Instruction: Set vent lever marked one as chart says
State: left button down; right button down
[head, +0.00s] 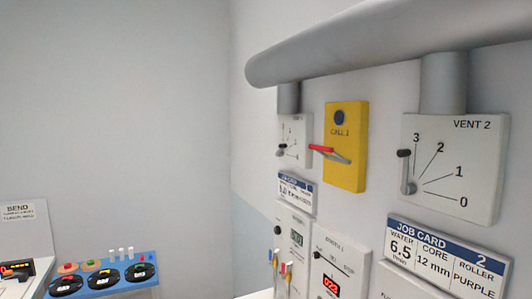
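The vent 1 panel (294,128) is a small white plate on the right-hand wall, seen at a steep angle, with a dial scale too small to read fully. Its lever (281,151) has a dark knob at the panel's lower left; I cannot tell which mark it points at. The nearer vent 2 panel (470,165) has marks 0 to 3, and its lever (405,170) stands nearly upright, close to the 3 side. No chart of vent settings can be made out. Neither of my grippers is in view.
A yellow call box (346,165) with a red-tipped lever (322,149) sits between the vents. A thick grey pipe (380,45) runs above. Job card 2 (446,257) hangs below vent 2, reading 6.5, 12 mm, purple. A blue bench unit (108,275) stands lower left.

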aim_at(280, 153)
jog(key=i+j+z, duration=0.1)
jog(key=i+j, duration=0.75)
jog(key=j, duration=0.15)
jog(key=i+z, duration=0.05)
